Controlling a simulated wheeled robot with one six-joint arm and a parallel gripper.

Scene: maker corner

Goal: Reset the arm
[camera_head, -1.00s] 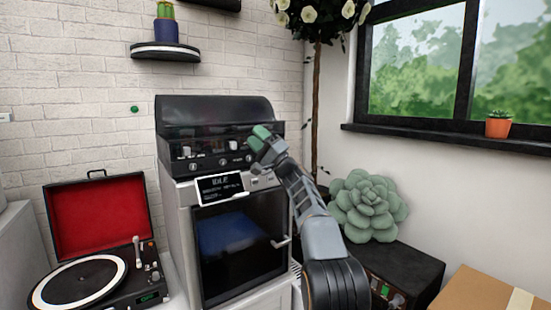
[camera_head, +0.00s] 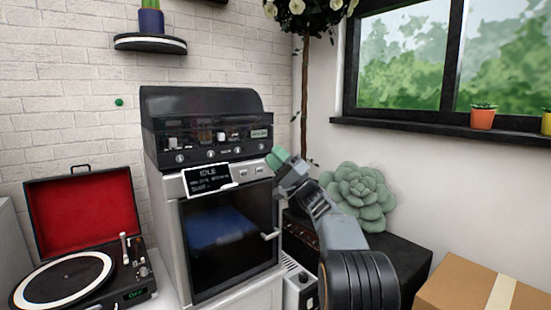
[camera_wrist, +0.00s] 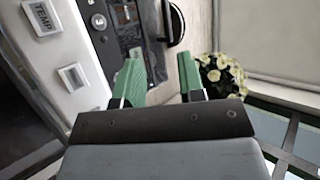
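My gripper (camera_head: 277,158) is at the right front edge of the machine (camera_head: 222,240), close to its upper panel. In the wrist view its two green fingers (camera_wrist: 158,84) stand apart with nothing between them. The machine has a dark glass door, a small sign reading IDLE (camera_head: 207,178) and a row of knobs under a dark hood. The wrist view shows a panel button marked TEMP (camera_wrist: 42,18) at the left. I cannot tell whether the gripper touches the machine.
A record player (camera_head: 75,280) with a red lid stands left of the machine. A succulent plant (camera_head: 358,194) sits on a black box (camera_head: 410,262) at the right, behind my arm. A cardboard box (camera_head: 475,290) is at the lower right. The wall shelf (camera_head: 150,43) holds a potted cactus.

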